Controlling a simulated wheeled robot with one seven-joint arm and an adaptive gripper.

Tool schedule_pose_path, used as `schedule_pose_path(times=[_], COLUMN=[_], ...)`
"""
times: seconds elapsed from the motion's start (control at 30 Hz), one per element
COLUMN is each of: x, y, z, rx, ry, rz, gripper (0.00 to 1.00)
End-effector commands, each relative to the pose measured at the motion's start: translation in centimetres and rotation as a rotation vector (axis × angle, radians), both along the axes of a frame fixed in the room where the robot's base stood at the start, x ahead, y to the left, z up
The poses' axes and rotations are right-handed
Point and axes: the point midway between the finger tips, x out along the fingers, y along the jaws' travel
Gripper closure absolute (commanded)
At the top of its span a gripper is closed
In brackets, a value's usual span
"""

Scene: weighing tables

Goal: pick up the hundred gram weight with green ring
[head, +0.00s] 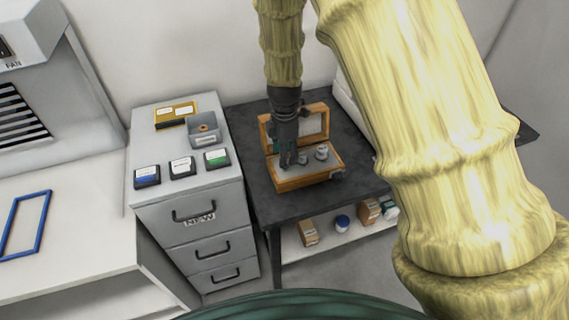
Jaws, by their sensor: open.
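An open wooden box (306,178) with a grey lining stands on the dark table, its lid raised at the back. A silver weight (321,152) stands in its right part, and a smaller one (302,159) shows just right of my gripper. My gripper (288,160) points down into the left part of the box, its fingers open. A small green patch shows beside its left side; I cannot tell whether this is the green ring. The gripper hides part of the box, and I cannot tell whether it touches a weight.
The dark table (262,185) has bare room left and front of the box. A grey drawer cabinet (165,210) to the left bears a grey bin (204,131) and several labelled blocks. Cartons and a blue-lidded jar (342,222) stand on the lower shelf.

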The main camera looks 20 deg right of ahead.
Motion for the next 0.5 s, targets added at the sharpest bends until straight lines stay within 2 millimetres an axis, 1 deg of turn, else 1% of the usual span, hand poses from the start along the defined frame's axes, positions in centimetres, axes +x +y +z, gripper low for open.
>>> schedule_pose_path(times=[0.3,0.5], x=[0.1,0.1], y=[0.0,0.0], z=[-2.6,-3.4], rx=[0.001,0.000], ry=[0.002,0.000], rz=[0.001,0.002], gripper=[0.55,0.55])
